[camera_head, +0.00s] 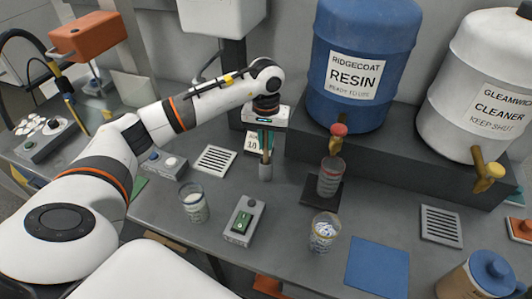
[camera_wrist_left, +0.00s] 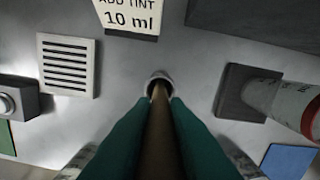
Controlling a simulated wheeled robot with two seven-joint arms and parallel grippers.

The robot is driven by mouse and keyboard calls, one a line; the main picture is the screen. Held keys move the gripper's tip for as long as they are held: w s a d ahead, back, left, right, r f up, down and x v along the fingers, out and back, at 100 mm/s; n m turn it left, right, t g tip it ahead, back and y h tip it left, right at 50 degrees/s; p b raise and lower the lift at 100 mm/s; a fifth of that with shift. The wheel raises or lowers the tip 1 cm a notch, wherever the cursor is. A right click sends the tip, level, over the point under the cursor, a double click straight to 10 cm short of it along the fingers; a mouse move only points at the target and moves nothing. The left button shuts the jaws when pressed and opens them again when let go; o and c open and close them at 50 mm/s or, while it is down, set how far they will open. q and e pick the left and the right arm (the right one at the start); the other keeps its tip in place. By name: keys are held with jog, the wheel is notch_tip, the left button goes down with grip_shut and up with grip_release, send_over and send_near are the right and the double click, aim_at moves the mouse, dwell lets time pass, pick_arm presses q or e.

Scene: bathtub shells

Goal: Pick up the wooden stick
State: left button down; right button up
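The wooden stick (camera_head: 267,157) stands upright in a small grey cylindrical holder (camera_head: 265,172) on the grey bench. In the left wrist view the stick (camera_wrist_left: 160,135) runs down between the teal fingers, its lower end inside the round mouth of the holder (camera_wrist_left: 158,79). My left gripper (camera_head: 266,142) points down above the holder. Its two teal fingers lie close along both sides of the stick with no clear gap, shut on it. The stick's lower end is hidden in the holder. My right gripper is not in view.
A card reading "10 ml" (camera_wrist_left: 130,17) stands behind the holder. A grey-red cylinder on a dark pad (camera_head: 330,178) is to the right, below the blue resin drum (camera_head: 360,60). Glass jars (camera_head: 194,203) (camera_head: 324,232) and a green-switch box (camera_head: 243,221) stand in front.

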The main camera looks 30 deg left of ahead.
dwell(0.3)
pick_arm(q)
notch_tip(320, 180, up, 9)
jog(key=b, duration=0.2)
jog(key=shift+b, duration=0.3)
jog(key=shift+r, duration=0.55)
jog(key=c, duration=2)
grip_release()
jog(key=shift+c, duration=0.2)
grip_shut()
jog(key=shift+f, duration=0.1)
